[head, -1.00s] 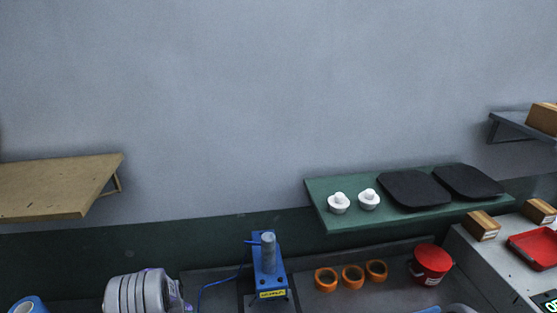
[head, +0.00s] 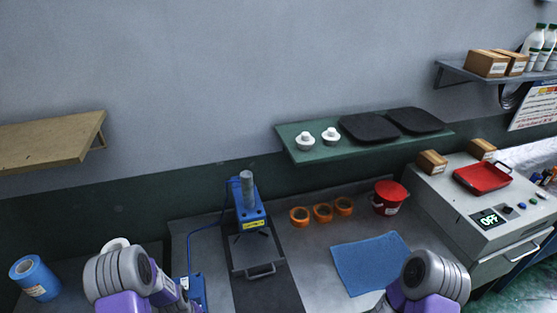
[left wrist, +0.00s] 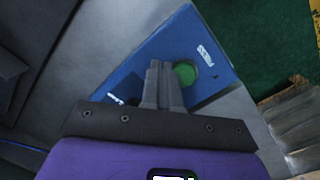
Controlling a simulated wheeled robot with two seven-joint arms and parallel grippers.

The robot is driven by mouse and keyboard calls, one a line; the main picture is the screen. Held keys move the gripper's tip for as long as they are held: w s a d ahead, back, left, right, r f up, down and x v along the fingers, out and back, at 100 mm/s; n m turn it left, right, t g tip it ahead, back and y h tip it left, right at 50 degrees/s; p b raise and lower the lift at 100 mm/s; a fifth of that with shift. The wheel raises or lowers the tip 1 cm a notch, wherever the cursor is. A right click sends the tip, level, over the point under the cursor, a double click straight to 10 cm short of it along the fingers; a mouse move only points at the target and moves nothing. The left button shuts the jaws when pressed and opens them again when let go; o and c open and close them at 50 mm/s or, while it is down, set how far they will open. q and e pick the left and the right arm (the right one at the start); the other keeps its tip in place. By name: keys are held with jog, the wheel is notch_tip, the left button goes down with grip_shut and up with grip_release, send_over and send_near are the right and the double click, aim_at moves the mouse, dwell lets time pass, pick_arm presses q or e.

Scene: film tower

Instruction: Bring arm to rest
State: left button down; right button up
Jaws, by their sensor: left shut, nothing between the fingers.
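My left gripper (left wrist: 161,75) shows in the left wrist view with its two fingers together and nothing between them. Beyond the fingertips is a blue box (left wrist: 150,50) with a round green button (left wrist: 185,73); I cannot tell whether the fingers touch it. In the head view my left arm (head: 125,280) comes in at the bottom left, and its gripper is not seen there. A blue box (head: 190,291) shows beside that arm. My right arm (head: 430,280) shows at the bottom right; its gripper is out of view.
A blue press (head: 247,208) stands on the bench, left of orange rings (head: 322,212) and a red bucket (head: 389,197). A blue cloth (head: 370,263) lies in front. A green shelf (head: 300,157) and a wooden shelf (head: 45,140) jut from the wall. A blue roll (head: 35,278) stands left.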

pick_arm(q)
jog(key=s+d+m+h, duration=0.3)
jog(key=s+d+m, duration=0.5)
jog(key=s+d, duration=0.8)
notch_tip(320, 180, down, 14)
jog(key=w+d+b, duration=0.1)
jog(key=w+b, duration=0.1)
jog(key=b, duration=1.2)
jog(key=shift+d+t, duration=0.3)
pick_arm(e)
notch_tip(320, 180, down, 14)
jog(key=shift+s, duration=0.45)
